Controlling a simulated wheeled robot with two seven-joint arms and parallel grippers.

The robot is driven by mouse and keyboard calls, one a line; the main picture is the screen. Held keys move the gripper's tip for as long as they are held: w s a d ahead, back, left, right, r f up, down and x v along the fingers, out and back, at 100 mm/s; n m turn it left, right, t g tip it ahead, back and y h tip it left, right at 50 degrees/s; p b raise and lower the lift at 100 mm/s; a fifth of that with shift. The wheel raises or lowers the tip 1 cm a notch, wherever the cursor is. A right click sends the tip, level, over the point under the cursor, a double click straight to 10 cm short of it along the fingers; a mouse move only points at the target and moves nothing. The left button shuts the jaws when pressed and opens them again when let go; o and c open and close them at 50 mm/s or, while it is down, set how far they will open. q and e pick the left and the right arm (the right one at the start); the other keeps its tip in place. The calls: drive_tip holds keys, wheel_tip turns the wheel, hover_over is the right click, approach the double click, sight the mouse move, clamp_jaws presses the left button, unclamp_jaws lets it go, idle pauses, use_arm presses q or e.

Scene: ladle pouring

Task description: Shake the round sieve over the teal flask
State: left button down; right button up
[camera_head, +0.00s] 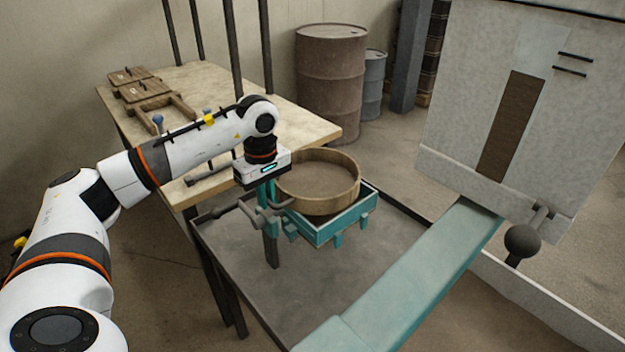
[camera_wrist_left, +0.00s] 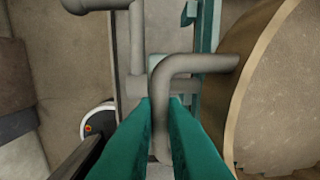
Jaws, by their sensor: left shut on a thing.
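My left gripper (camera_head: 266,193) is at the sieve's left side, pointing down. In the left wrist view its teal fingers (camera_wrist_left: 160,106) are shut on a grey bent handle (camera_wrist_left: 200,62) that reaches the wall of the sieve (camera_wrist_left: 255,75). My right gripper is out of view.
The flask stands over a grey tray (camera_head: 215,240). A wooden workbench (camera_head: 205,85) with wooden frames (camera_head: 150,95) is at the back left. A teal beam (camera_head: 405,275) runs to a large grey machine head (camera_head: 460,130) at right.

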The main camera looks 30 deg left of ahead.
use_arm(q)
drive_tip(key=shift+s+d, duration=0.2)
drive_tip(key=shift+d, duration=0.6)
drive_tip(key=a, duration=0.2)
drive_tip(key=w+a, duration=0.1)
drive_tip(key=a, duration=0.2)
drive_tip(key=shift+w, duration=0.2)
drive_tip(key=shift+s+d, duration=0.25)
drive_tip(key=shift+d, duration=0.6)
drive_tip(key=shift+s+d, duration=0.2)
drive_tip(key=shift+d, duration=0.6)
drive_tip(key=shift+s+d, duration=0.25)
drive_tip(key=shift+d, duration=0.6)
drive_tip(key=c, duration=1.3)
unclamp_jaws()
wheel_tip(320, 180, up, 8)
drive_tip(key=p, duration=0.6)
